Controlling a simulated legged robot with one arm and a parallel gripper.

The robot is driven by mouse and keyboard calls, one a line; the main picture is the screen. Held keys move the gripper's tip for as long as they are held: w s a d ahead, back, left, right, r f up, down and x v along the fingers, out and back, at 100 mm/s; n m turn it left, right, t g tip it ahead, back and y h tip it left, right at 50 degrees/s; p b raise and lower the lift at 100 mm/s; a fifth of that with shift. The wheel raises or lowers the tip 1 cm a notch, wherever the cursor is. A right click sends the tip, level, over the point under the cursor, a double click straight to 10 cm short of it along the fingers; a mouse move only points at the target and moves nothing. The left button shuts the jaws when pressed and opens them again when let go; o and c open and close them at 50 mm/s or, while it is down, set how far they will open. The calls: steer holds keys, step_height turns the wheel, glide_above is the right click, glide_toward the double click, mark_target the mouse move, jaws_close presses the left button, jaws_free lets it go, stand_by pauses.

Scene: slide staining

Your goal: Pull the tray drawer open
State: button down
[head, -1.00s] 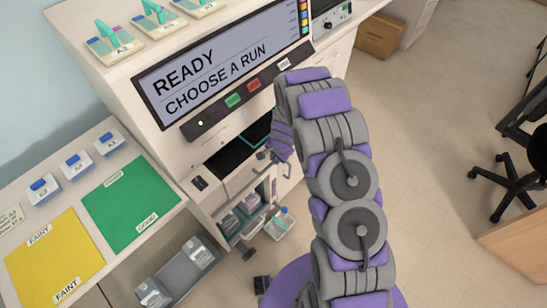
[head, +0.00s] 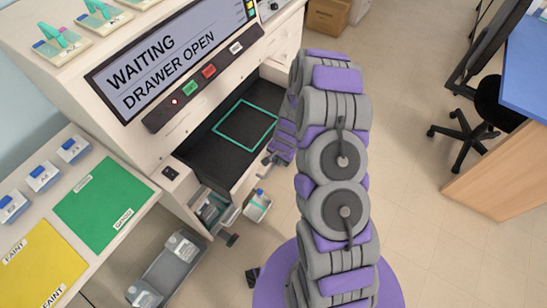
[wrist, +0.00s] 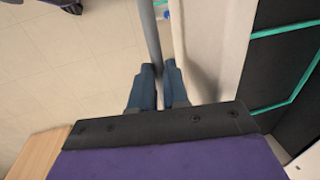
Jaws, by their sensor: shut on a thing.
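The tray drawer (head: 206,148) stands out from the white machine, with a black floor and a teal outline on it. In the wrist view its pale front wall (wrist: 222,45) and part of its black floor show at the right. My gripper (wrist: 158,70) is shut on the grey bar handle (wrist: 150,38) along the drawer front. In the head view my gripper (head: 270,160) is at the drawer's right front side, partly hidden by my arm. The machine's screen (head: 172,62) reads "WAITING DRAWER OPEN".
Below the drawer are an open shelf with bottles (head: 209,207) and a small bin (head: 257,205). A side table with green (head: 105,203) and yellow (head: 42,265) mats is at the left. A grey bin (head: 172,270) stands on the floor. Open floor lies to the right.

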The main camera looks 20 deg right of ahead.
steer(key=shift+s+d, duration=0.25)
steer(key=shift+d, duration=0.1)
steer(key=c, duration=1.3)
jaws_free()
steer(key=shift+c, duration=0.2)
steer(key=shift+o, duration=1.1)
steer(key=shift+a, duration=0.15)
steer(key=shift+a, duration=0.1)
step_height(320, 180, up, 17)
steer(key=s+d+p, duration=0.2)
steer(key=p, duration=0.1)
steer(key=shift+s+p, duration=0.2)
steer(key=shift+p, duration=0.1)
steer(key=shift+r, duration=0.1)
